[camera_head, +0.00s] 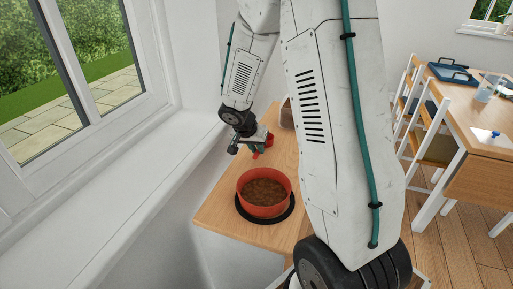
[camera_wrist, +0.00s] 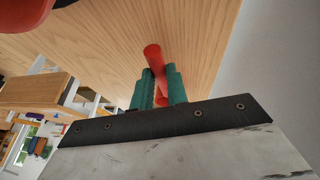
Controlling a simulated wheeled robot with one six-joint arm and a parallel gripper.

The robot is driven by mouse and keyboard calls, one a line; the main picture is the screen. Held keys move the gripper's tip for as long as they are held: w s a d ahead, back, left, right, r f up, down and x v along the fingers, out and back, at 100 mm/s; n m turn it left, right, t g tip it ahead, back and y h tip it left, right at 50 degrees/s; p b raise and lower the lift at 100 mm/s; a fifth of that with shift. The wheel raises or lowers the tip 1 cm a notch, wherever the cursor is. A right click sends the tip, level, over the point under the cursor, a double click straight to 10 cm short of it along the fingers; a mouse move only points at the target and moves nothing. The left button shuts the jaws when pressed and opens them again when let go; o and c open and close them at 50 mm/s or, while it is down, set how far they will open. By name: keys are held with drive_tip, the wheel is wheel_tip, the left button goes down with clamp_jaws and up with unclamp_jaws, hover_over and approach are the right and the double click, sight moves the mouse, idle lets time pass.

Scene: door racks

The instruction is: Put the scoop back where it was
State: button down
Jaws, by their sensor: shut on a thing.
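The red scoop (camera_wrist: 153,56) is between the green fingers of my gripper (camera_wrist: 158,78) in the wrist view, with a round red handle part sticking out past them. My gripper (camera_head: 256,146) is shut on it. In the head view only small red parts of the scoop (camera_head: 268,139) show by the fingers, at the wall side of the wooden top, behind the bowl. The scoop's full shape is hidden, and I cannot tell whether it touches the wood.
A red bowl (camera_head: 263,209) of brown pieces stands on a black round mat (camera_head: 285,213) on the wooden top (camera_head: 217,214). A brown container (camera_head: 287,116) is partly hidden behind my arm. The window sill (camera_head: 150,160) runs along the left. A dining table (camera_head: 480,110) stands at right.

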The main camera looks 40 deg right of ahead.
drive_tip(key=c, duration=1.4)
unclamp_jaws()
drive_tip(key=w+v, duration=0.1)
drive_tip(key=v, duration=1.1)
drive_tip(key=s+a+r+n+y, duration=0.1)
drive_tip(key=s+a+r+n, duration=0.2)
drive_tip(key=s, duration=0.6)
drive_tip(key=s+a+r+n+y, duration=0.2)
drive_tip(key=s+a+r+n, duration=0.2)
drive_tip(key=s, duration=0.5)
drive_tip(key=s+a+r+n+y, duration=0.2)
drive_tip(key=s+a+r+n, duration=0.2)
drive_tip(key=s+a, duration=0.3)
drive_tip(key=shift+s+a, duration=0.2)
drive_tip(key=shift+s, duration=1)
